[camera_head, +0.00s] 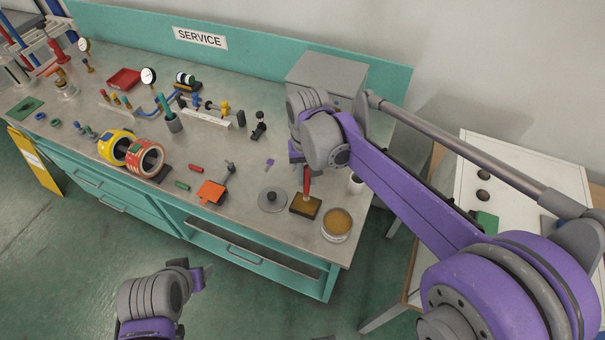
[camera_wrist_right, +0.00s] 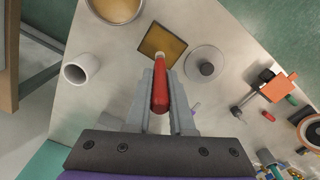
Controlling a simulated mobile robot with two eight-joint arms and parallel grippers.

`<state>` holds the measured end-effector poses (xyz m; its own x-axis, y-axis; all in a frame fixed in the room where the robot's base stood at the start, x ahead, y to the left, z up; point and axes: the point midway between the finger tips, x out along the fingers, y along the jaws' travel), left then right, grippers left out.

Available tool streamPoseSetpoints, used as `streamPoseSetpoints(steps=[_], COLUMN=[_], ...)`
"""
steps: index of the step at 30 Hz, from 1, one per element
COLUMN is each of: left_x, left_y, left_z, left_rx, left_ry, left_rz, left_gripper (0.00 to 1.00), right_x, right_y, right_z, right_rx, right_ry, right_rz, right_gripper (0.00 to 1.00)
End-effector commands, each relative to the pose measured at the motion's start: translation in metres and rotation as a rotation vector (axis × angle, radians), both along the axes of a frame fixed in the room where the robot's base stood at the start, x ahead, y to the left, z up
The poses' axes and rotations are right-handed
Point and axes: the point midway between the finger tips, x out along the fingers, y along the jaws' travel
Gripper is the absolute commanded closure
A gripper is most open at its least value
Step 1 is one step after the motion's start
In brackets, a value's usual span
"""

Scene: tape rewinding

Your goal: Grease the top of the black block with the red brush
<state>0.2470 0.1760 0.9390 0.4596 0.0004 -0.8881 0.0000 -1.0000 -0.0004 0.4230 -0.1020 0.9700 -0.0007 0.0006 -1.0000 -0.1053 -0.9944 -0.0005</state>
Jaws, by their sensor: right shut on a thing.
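The black block (camera_head: 305,208) lies flat near the bench's front right edge, its top covered in amber-brown. It also shows in the right wrist view (camera_wrist_right: 150,43). The red brush (camera_head: 307,184) stands nearly upright over it, its lower end at the block's top; I cannot tell whether it touches. My right gripper (camera_head: 305,166) is shut on the red handle, which shows between its fingers in the right wrist view (camera_wrist_right: 160,95). The bristles are mostly hidden. My left gripper (camera_head: 198,277) hangs in front of the bench, away from these things; its fingers are unclear.
An open tin of amber grease (camera_head: 337,224) stands just right of the block. A grey disc with a knob (camera_head: 272,200) lies left of it, and a white cup (camera_head: 356,184) stands behind. An orange piece (camera_head: 212,192) and tape rolls (camera_head: 147,158) are farther left.

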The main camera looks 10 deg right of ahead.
Motion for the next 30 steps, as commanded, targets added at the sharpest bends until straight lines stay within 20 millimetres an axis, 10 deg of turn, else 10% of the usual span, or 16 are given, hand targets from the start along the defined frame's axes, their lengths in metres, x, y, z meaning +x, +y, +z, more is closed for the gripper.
streamPoseSetpoints(steps=[16,30], left_x=[0.000,0.014], left_y=[0.000,0.000], left_z=[0.001,0.035], left_rx=[0.000,0.000], left_ry=[-0.001,-0.027], left_rz=[0.000,0.000], left_gripper=[0.39,0.39], right_x=[-0.007,-0.006], right_y=[-0.011,-0.010], right_z=[0.002,0.049], right_rx=[-0.001,0.000], right_ry=[0.000,-0.002], right_rz=[-0.001,-0.001], right_gripper=[1.00,1.00])
